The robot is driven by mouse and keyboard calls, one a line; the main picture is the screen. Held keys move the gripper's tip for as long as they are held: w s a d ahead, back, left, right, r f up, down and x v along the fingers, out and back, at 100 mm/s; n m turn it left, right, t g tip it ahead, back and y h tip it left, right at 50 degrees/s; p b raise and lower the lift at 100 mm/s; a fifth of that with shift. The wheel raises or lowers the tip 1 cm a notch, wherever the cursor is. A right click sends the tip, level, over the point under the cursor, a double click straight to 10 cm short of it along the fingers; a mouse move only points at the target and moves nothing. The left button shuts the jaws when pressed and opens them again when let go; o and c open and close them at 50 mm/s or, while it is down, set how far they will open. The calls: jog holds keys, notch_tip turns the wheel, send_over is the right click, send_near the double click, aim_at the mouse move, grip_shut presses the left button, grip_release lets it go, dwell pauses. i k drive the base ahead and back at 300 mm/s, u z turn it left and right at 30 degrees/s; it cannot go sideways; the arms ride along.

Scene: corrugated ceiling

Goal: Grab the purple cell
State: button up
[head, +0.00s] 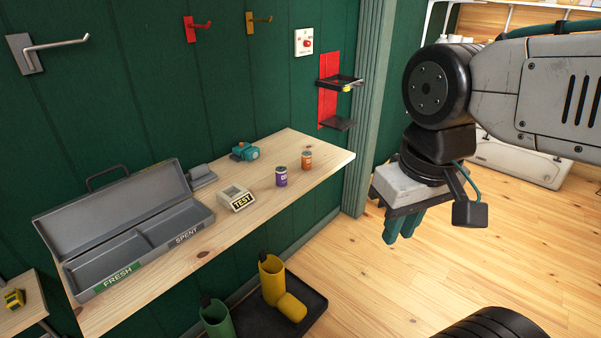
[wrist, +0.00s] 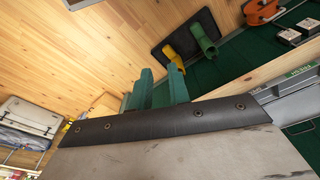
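The purple cell (head: 281,177) stands upright on the wooden wall shelf (head: 325,160), near its right end. An orange cell (head: 306,160) stands upright just behind and to its right. My gripper (head: 400,228) hangs over the floor to the right of the shelf, clear of both cells. In the wrist view its two teal fingers (wrist: 160,88) are apart with an empty gap between them. I cannot make out the purple cell in the wrist view.
A tester marked TEST (head: 238,199) and a teal device (head: 245,151) sit left of the cells. Further left is an open grey case (head: 125,215) with FRESH and SPENT compartments.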

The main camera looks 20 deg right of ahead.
aim_at(280, 175)
jog(key=k, duration=0.5)
jog(key=u, duration=0.85)
jog(key=i, duration=0.95)
jog(key=z, duration=1.7)
